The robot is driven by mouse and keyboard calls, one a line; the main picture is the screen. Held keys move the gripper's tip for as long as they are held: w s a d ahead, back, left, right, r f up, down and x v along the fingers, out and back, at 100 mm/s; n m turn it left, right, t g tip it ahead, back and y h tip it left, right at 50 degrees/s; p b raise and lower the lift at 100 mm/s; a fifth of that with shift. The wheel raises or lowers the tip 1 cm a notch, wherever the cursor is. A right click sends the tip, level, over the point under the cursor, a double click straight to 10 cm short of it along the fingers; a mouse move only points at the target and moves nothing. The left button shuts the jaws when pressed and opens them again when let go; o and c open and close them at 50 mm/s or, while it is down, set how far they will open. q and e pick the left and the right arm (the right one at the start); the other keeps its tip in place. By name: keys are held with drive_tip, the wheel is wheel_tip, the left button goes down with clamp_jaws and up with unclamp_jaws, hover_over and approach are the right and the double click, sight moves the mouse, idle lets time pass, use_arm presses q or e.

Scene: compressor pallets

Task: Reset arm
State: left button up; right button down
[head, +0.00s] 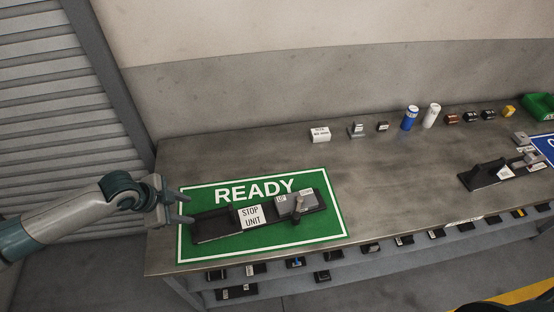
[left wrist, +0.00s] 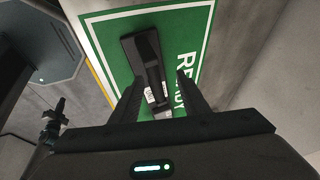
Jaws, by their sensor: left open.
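My left gripper (head: 180,208) comes in from the left and is open, at the left edge of the green READY mat (head: 325,226). In the left wrist view its two fingers (left wrist: 158,95) are spread, with the mat (left wrist: 193,30) beyond them. On the mat lies a black pallet (head: 212,226) with a white STOP UNIT label (head: 251,217) and a grey block with a small upright lever (head: 297,207). The pallet also shows between the fingers in the left wrist view (left wrist: 145,55). I see nothing held between the fingers. My right gripper is not in view.
A second black pallet (head: 482,178) sits at the right beside a blue mat (head: 546,146). A labelled white box (head: 320,135), a blue can (head: 409,118), a white can (head: 432,115) and a green bin (head: 538,105) stand along the back. The table middle (head: 390,175) is clear.

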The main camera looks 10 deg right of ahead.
use_arm(q)
drive_tip(key=s+d+n+t+h, duration=0.15)
drive_tip(key=s+d+n, duration=0.25)
drive_tip(key=s+d, duration=0.85)
drive_tip(key=s+a+f+n+g+y, duration=0.1)
drive_tip(key=s+a+n+y, duration=0.2)
drive_tip(key=s+a+n, duration=0.45)
drive_tip(key=s+a+f+n+y, duration=0.2)
drive_tip(key=s+a+n+y, duration=0.15)
drive_tip(key=s+a, duration=0.65)
wheel_tip(320, 180, down, 36)
drive_tip(key=s+g+h+b, duration=0.1)
drive_tip(key=g+b, duration=0.1)
drive_tip(key=b, duration=0.6)
drive_tip(key=s+a+f+b, duration=0.1)
drive_tip(key=s+f+b, duration=0.2)
drive_tip(key=s+f, duration=0.6)
drive_tip(key=s+a+f+b, duration=0.1)
drive_tip(key=s+f+b, duration=0.3)
drive_tip(key=s+f, duration=0.5)
wheel_tip(320, 180, down, 7)
drive_tip(key=shift+s+a+f+g, duration=0.1)
drive_tip(key=shift+s+a+g, duration=0.1)
drive_tip(key=shift+a+g, duration=0.2)
